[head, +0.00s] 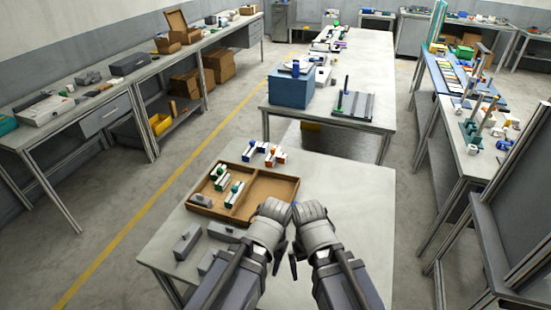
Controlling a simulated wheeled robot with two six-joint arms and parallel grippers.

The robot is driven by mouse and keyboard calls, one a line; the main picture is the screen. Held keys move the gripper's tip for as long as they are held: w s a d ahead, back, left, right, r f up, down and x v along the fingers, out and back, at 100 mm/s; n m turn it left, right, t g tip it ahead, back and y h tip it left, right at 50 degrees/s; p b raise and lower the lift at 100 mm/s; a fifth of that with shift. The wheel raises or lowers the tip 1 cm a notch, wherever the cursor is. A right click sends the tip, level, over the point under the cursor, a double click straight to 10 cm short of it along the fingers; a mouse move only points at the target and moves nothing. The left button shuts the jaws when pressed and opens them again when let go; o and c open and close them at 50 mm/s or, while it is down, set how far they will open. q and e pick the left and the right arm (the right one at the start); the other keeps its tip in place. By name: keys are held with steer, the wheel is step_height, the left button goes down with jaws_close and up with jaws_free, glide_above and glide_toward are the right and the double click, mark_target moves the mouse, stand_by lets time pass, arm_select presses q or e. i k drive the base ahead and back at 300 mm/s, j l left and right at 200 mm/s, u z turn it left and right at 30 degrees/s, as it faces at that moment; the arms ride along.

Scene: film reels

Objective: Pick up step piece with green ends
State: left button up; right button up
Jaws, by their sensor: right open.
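White step-like pieces with green ends (221,178) lie in the left compartment of a shallow brown divided tray (268,213) on the near table. My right gripper (312,266) is open and empty, at the table's near middle, right of the tray. My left gripper (258,262) is beside it on the left, in front of the tray's near right corner. Its fingers are mostly hidden, so its jaws cannot be read. Both grippers are apart from the green-ended pieces. The right compartment looks empty where it shows.
Pieces with blue and orange ends (268,153) lie behind the tray. Several grey blocks (187,241) lie on the table's front left. The table's right side is clear. A blue box (291,88) stands on the table behind; a workbench (474,150) runs along the right.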

mark_target(222, 178)
steer(key=i+j+z, duration=0.15)
steer(key=j+z, duration=0.6)
steer(key=i+j+z, duration=0.1)
steer(key=j+z, duration=0.25)
steer(key=j, duration=0.2)
